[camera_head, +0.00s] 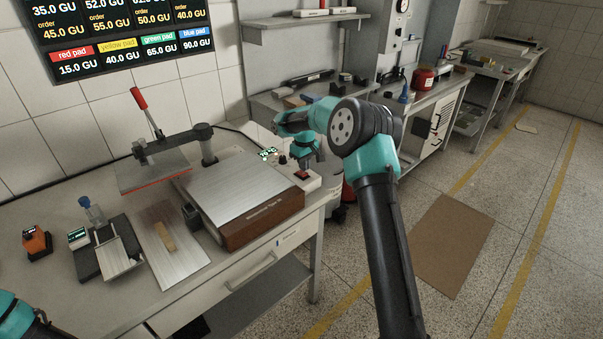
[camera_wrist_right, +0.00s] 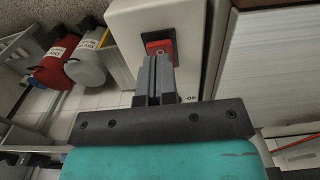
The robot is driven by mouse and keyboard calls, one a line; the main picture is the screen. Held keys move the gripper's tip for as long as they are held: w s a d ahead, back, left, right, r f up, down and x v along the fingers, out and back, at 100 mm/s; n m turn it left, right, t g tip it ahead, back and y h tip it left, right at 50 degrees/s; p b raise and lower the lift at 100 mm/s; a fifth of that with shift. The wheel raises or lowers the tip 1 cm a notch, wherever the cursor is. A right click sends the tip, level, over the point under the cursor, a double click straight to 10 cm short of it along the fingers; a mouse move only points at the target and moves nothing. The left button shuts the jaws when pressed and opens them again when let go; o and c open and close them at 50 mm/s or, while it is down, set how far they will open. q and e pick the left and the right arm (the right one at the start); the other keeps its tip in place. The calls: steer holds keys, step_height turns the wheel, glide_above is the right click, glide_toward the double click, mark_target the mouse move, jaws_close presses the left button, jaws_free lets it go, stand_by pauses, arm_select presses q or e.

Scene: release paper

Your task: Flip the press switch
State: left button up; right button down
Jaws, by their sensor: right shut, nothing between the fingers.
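The press switch (camera_head: 302,174) is a small red rocker in a black frame, set in a white control box (camera_head: 314,184) beside the press. In the right wrist view the red switch (camera_wrist_right: 160,47) lies just beyond my fingertips, which hide part of it. My right gripper (camera_wrist_right: 155,68) is shut and empty, with its fingers pointing at the switch. I cannot tell whether they touch it. In the head view the right gripper (camera_head: 302,163) points down over the box. The press has a raised upper plate (camera_head: 153,171) with a red handle (camera_head: 139,98) and a flat metal bed (camera_head: 243,190).
A metal sheet (camera_head: 188,268) with a small tan piece lies left of the bed. A scale (camera_head: 103,252), an orange device (camera_head: 36,243) and a blue-capped bottle (camera_head: 93,210) stand further left. Part of my left arm shows at the lower left. A grey shelf (camera_head: 300,24) hangs behind.

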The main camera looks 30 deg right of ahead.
mark_target(304, 174)
steer(key=shift+f, duration=1.15)
stand_by(0.9)
steer(key=shift+r, duration=3.5)
